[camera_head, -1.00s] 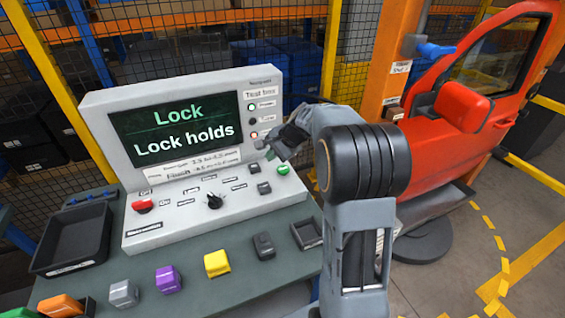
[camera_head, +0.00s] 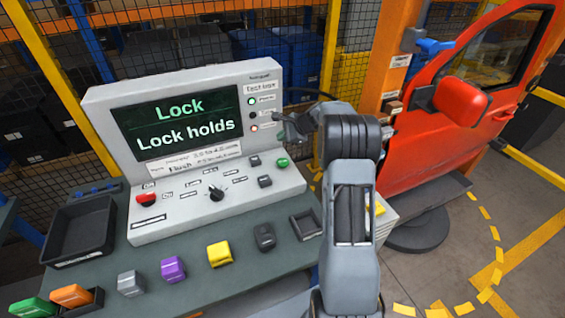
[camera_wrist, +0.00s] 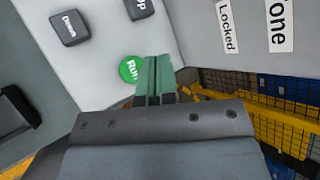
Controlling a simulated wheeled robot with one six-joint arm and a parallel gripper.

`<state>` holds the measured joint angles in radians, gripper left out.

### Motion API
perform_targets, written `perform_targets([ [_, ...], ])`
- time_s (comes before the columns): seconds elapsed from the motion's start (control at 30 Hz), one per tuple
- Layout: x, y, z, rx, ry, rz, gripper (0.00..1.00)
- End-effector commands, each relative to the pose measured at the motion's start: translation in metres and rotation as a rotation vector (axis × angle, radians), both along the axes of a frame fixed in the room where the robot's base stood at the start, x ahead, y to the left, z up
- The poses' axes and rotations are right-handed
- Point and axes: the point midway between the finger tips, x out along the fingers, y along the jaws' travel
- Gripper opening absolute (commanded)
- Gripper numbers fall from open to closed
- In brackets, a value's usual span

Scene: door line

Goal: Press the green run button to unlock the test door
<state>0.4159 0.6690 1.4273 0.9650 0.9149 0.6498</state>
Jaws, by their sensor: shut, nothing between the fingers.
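The green run button (camera_head: 282,162) sits at the right of the sloped grey console panel (camera_head: 160,225). In the wrist view the button (camera_wrist: 131,69), labelled Run, shows just left of my fingertips, partly covered by them. My gripper (camera_head: 285,124) is shut and empty, in front of the console's right side and above the button in the head view. Its fingers (camera_wrist: 155,62) are closed together in the wrist view; I see no clear contact with the button. The screen (camera_head: 180,120) reads "Lock" and "Lock holds". The red test door (camera_head: 425,112) stands at the right beside an orange post.
A red button (camera_head: 146,199) and a black knob (camera_head: 216,193) are on the panel. Several coloured blocks lie along the bench front, with a black tray (camera_head: 80,235) at left. The orange post (camera_head: 385,65) stands right of the console.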

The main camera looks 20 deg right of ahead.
Motion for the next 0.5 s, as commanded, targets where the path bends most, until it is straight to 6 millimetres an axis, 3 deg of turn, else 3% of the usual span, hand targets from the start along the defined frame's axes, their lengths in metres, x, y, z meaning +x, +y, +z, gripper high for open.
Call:
perform_targets([
  [0.27, 0.000, 0.000, -0.020, 0.000, 0.001, 0.000, 0.00],
  [0.5, 0.000, 0.000, -0.049, 0.000, 0.002, 0.000, 0.00],
])
